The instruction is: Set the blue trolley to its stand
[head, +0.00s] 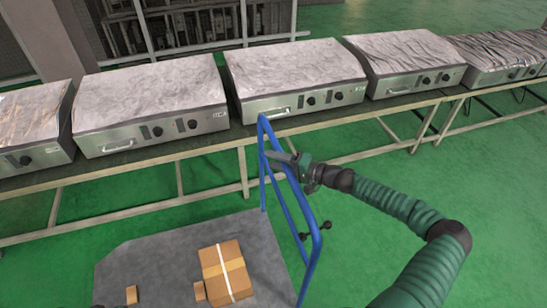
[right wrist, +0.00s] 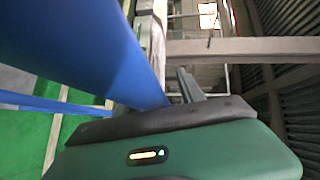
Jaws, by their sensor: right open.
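The blue trolley has a tall blue tube handle (head: 310,238) and a flat grey deck (head: 150,262). It stands on the green floor in front of the bench. My right gripper (head: 287,158) is open at the upper part of the handle. In the right wrist view a thick blue tube (right wrist: 95,45) runs close beside my right gripper (right wrist: 187,88). I cannot tell whether the tube lies between the fingers. My left gripper does not show. No stand for the trolley can be made out.
A cardboard box (head: 226,272) with a pale strip lies on the deck, with small brown blocks (head: 131,294) near it. A long bench (head: 200,150) with several metal heating units (head: 150,100) runs behind the trolley.

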